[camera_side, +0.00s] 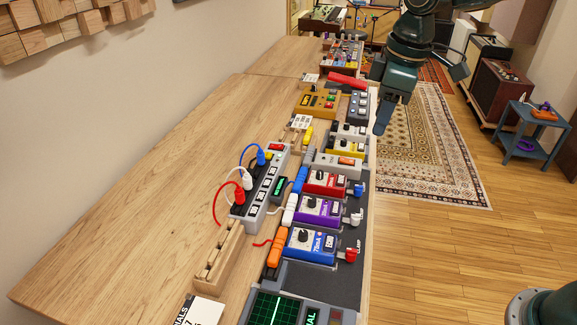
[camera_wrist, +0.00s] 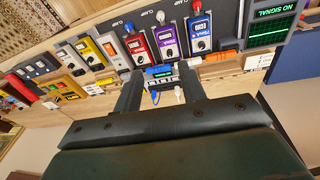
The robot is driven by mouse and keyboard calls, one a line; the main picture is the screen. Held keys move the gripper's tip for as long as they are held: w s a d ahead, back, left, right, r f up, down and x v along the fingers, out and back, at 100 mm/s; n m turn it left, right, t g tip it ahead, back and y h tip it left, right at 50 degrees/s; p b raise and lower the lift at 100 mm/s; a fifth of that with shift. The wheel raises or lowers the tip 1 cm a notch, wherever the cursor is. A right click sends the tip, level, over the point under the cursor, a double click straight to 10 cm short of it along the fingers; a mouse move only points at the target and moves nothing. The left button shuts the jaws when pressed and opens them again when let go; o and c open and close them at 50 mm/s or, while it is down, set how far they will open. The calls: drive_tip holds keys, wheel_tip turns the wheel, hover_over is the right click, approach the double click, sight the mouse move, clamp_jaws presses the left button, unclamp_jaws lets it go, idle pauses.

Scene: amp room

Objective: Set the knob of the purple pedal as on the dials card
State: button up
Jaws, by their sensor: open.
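The purple pedal (camera_side: 315,215) sits on the dark board between a red pedal and a blue pedal. Its black knob (camera_side: 304,202) is on its top face; the pointer is too small to read. The purple pedal also shows in the wrist view (camera_wrist: 165,37), upper middle. A white dials card (camera_side: 200,312) lies at the bottom edge of the side view, cut off, with part of "DIALS" and a 7 visible. My gripper (camera_side: 382,128) is open and empty, above the right edge of the table, away from the purple pedal. Its two fingers (camera_wrist: 160,88) show in the wrist view.
The red pedal (camera_side: 326,183) and blue pedal (camera_side: 312,245) stand close on either side. A power strip (camera_side: 262,190) with red, white and blue plugs stands left of them. A wooden rack (camera_side: 222,250) and a green screen (camera_side: 272,308) are nearer. The table's left side is bare.

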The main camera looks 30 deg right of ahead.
drive_tip(key=s+d+r+m, duration=0.1)
drive_tip(key=s+d+r, duration=0.1)
drive_tip(key=s, duration=0.3)
drive_tip(key=shift+d+r+m+t, duration=0.15)
drive_tip(key=shift+d+m+t, duration=0.1)
drive_tip(key=shift+m+t, duration=0.15)
drive_tip(key=shift+s, duration=0.15)
drive_tip(key=s+d+f+m+t, duration=0.1)
drive_tip(key=s+d+m, duration=0.1)
drive_tip(key=s, duration=0.6)
drive_tip(key=s+d+m+t, duration=0.1)
drive_tip(key=s+d+m, duration=0.2)
drive_tip(key=s, duration=0.6)
drive_tip(key=shift+s+f+m+t, duration=0.2)
drive_tip(key=shift+f+m+t, duration=0.2)
drive_tip(key=shift+m, duration=0.3)
drive_tip(key=shift+d, duration=0.1)
